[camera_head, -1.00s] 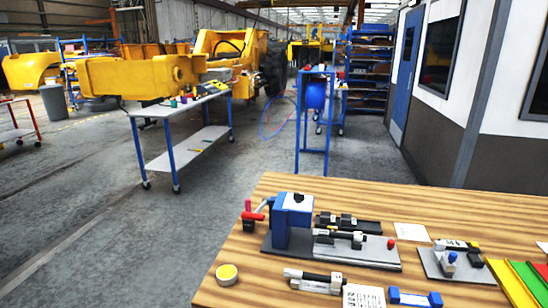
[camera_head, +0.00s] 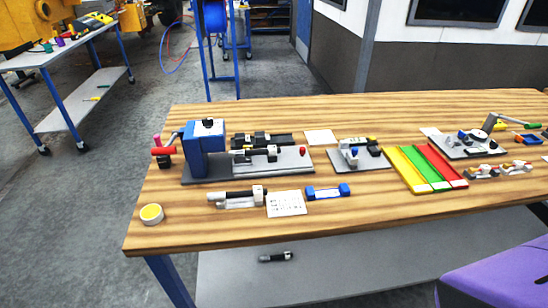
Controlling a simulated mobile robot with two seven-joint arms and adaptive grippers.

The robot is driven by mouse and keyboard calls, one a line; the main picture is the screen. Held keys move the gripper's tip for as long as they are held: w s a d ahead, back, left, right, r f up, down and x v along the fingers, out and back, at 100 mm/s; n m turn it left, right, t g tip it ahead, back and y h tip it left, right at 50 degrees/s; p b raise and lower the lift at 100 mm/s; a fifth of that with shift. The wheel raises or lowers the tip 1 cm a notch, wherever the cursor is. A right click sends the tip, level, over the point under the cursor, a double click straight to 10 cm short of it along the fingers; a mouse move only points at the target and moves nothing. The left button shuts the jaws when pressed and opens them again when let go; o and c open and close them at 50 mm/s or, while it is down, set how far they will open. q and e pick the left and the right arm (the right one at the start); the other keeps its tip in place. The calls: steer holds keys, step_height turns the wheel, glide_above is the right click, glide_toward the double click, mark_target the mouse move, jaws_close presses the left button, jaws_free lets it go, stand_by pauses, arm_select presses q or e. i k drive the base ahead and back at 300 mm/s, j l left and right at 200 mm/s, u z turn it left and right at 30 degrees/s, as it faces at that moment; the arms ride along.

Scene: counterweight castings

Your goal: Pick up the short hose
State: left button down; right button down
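Neither of my grippers is in view. Several black hose-like pieces with light metal ends are in the head view, and I cannot tell for sure which is the short hose. One hose-like piece (camera_head: 237,197) lies at the front of the wooden table (camera_head: 390,215), left of a printed card (camera_head: 287,203). Another piece (camera_head: 258,154) sits on the grey plate of a blue bench device (camera_head: 206,148). A small black piece with a pale end (camera_head: 277,257) lies on the grey lower shelf (camera_head: 350,270) under the table.
A yellow tape roll (camera_head: 152,213) is at the table's left front. A blue-ended piece (camera_head: 328,192), coloured trays (camera_head: 425,168) and a grey fixture (camera_head: 358,154) stand to the right. A purple surface (camera_head: 500,275) fills the lower right corner. A white-topped cart (camera_head: 57,50) stands left.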

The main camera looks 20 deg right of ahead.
mark_target(272, 151)
steer(key=z, duration=0.25)
steer(key=j+z, duration=0.9)
steer(key=k+j+z, duration=0.15)
steer(key=j, duration=0.4)
steer(key=j+z, duration=0.15)
steer(key=j, duration=0.35)
